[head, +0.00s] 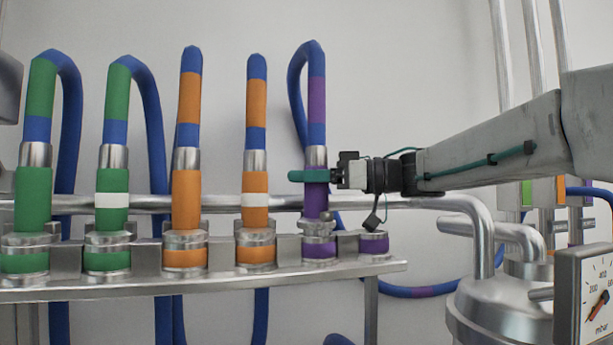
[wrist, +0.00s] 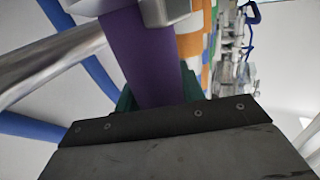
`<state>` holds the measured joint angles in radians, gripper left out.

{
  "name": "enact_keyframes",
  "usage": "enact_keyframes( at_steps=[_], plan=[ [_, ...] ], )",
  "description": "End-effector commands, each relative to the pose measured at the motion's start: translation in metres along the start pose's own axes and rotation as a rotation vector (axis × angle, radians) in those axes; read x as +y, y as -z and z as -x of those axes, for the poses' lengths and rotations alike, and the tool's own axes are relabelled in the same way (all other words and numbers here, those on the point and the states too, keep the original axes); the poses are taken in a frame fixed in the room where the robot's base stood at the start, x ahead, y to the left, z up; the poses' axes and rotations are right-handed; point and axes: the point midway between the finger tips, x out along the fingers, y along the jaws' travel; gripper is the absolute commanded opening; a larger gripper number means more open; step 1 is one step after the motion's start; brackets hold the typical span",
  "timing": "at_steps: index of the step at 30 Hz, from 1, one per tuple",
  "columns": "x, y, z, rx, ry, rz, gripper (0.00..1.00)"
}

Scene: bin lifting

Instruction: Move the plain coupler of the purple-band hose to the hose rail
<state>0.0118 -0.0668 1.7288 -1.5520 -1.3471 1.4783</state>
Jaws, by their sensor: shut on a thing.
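The plain purple coupler (head: 315,203) stands upright at a purple-ringed port (head: 320,252) on the hose rail (head: 300,268). Its lower end meets the port's metal collar; I cannot tell if it is fully seated. A blue hose with a purple band (head: 317,98) rises from it and loops over behind. My gripper (head: 310,176) reaches in from the right, its green fingers shut on the coupler's upper part. In the wrist view the purple coupler (wrist: 142,55) stands between the fingers, with a metal collar (wrist: 165,10) at its end.
To the left, green couplers (head: 32,198) and orange couplers (head: 186,196) stand on the rail, some with white bands. An empty purple-ringed port (head: 374,244) is just right of the held coupler. A metal pipe (head: 400,202) runs behind. A vessel (head: 500,310) and gauge (head: 585,295) stand right.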

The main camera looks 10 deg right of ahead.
Motion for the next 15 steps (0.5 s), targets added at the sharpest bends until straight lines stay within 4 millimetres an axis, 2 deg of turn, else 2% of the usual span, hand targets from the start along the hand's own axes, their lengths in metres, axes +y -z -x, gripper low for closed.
enact_keyframes(
  at_steps=[15],
  plan=[
    [-0.0001, -0.0062, 0.0000, 0.001, 0.000, 0.000, 0.08]
  ],
)
